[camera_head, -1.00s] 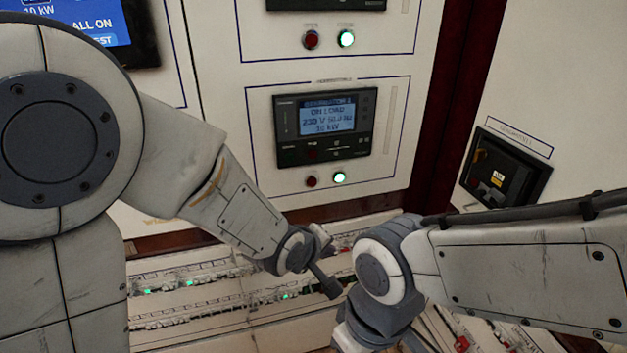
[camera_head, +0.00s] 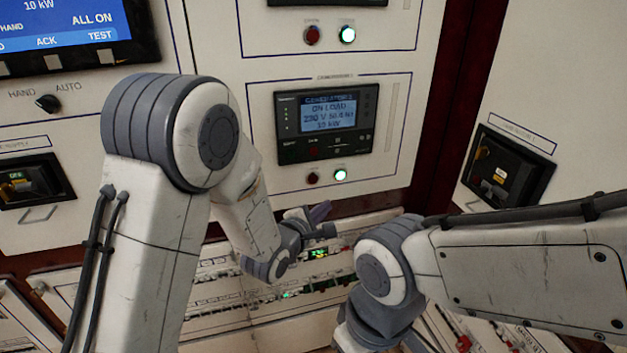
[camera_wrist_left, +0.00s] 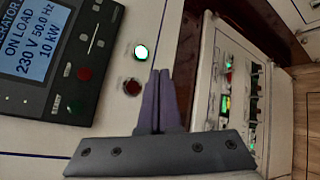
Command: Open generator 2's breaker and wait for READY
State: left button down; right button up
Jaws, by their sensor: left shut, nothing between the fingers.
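The generator panel (camera_head: 327,124) is black with a lit screen reading ON LOAD, 230 V, 50.0 Hz, 10 kW; its heading's number is unclear. Below it are a dark red button (camera_head: 313,178) and a lit green one (camera_head: 340,175). My left gripper (camera_head: 320,210) is below these buttons, shut and empty. In the left wrist view its closed fingers (camera_wrist_left: 158,76) appear beside the red button (camera_wrist_left: 132,87) and the lit green button (camera_wrist_left: 141,52); contact cannot be told. My right arm is at the lower right; its gripper is out of view.
Breaker rows (camera_head: 290,293) with green lights lie below the panel. A black breaker unit (camera_head: 507,165) is on the right cabinet, another (camera_head: 32,182) at the left. A larger screen (camera_head: 70,35) showing ALL ON is at the upper left, above a HAND/AUTO knob (camera_head: 48,103).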

pick_arm(q)
jog(key=shift+w+a+p, duration=0.2)
jog(key=shift+w+a, duration=0.25)
jog(key=shift+w, duration=0.85)
jog(key=shift+w+a+p, duration=0.25)
jog(key=shift+w+a, duration=0.15)
jog(key=shift+w, duration=0.9)
jog(key=shift+w+a+p, duration=0.2)
jog(key=shift+w+a, duration=0.25)
jog(key=shift+w, duration=0.85)
jog(key=shift+w+a, duration=0.1)
jog(key=shift+w, duration=0.25)
jog(key=shift+w+a, duration=0.15)
jog(key=shift+w, duration=0.25)
jog(key=shift+s, duration=0.1)
jog(key=shift+s+d, duration=0.25)
jog(key=shift+s, duration=0.45)
jog(key=shift+s, duration=0.1)
jog(key=s, duration=0.1)
jog(key=s+d, duration=0.1)
jog(key=s, duration=0.2)
jog(key=shift+s+d, duration=0.25)
jog(key=shift+d, duration=0.05)
